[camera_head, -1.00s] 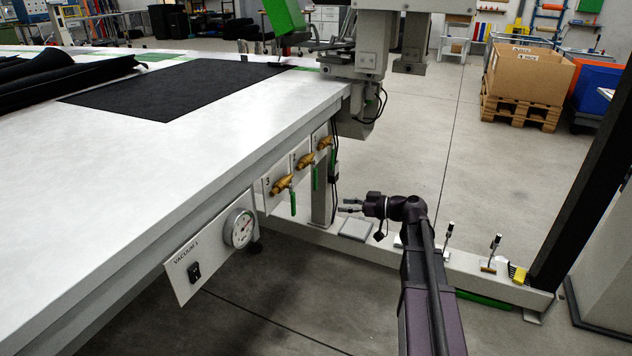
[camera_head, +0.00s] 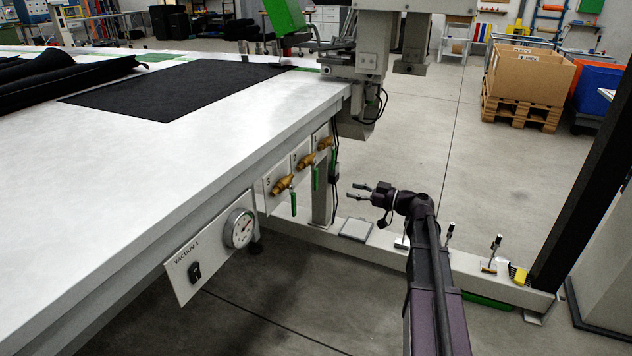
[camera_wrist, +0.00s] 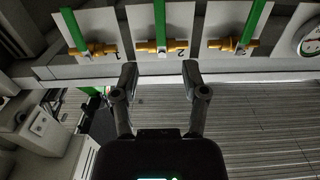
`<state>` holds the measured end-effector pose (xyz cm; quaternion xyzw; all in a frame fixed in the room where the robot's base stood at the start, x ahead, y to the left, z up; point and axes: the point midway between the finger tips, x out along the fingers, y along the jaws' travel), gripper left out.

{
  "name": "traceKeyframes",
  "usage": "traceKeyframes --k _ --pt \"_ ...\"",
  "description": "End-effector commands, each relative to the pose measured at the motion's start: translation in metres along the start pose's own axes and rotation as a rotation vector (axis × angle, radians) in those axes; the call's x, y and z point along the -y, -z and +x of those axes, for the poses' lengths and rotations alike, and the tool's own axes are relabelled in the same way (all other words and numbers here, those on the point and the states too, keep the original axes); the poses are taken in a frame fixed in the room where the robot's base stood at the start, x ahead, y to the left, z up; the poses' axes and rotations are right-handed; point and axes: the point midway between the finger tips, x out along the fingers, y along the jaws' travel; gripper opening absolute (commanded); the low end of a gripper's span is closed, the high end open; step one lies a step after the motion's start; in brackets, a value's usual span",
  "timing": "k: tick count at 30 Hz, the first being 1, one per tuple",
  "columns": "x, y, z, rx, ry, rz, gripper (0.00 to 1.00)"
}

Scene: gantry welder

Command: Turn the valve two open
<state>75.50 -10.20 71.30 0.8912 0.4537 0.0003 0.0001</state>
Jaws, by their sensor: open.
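Valve two (camera_head: 306,160) is the middle of three brass valves on plates along the table's side. Its green lever (camera_head: 315,178) hangs down, crosswise to the brass body. In the wrist view, valve two (camera_wrist: 161,46) lies straight ahead, between the fingertips in the picture, and its green lever (camera_wrist: 160,22) points up the picture. My gripper (camera_head: 359,191) is open and empty, to the right of the valves and apart from them. Its two spread fingers (camera_wrist: 159,70) also show in the wrist view, with no contact on the lever visible.
Valve three (camera_head: 282,185) and valve one (camera_head: 325,143) flank valve two, with their green levers also hanging down. A vacuum gauge panel (camera_head: 187,262) is nearer. A table leg (camera_head: 322,203) stands below the valves. A low beam with clamps (camera_head: 460,264) runs along the floor.

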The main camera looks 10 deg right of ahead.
Motion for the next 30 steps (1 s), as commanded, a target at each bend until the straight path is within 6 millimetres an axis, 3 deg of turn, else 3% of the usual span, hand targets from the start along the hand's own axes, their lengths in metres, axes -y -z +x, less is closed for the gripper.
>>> traceKeyframes --k 21,30 --pt "0.0 0.0 0.096 0.0 0.003 0.0 0.57" --pt "0.0 0.0 0.123 0.0 0.001 0.0 0.57"
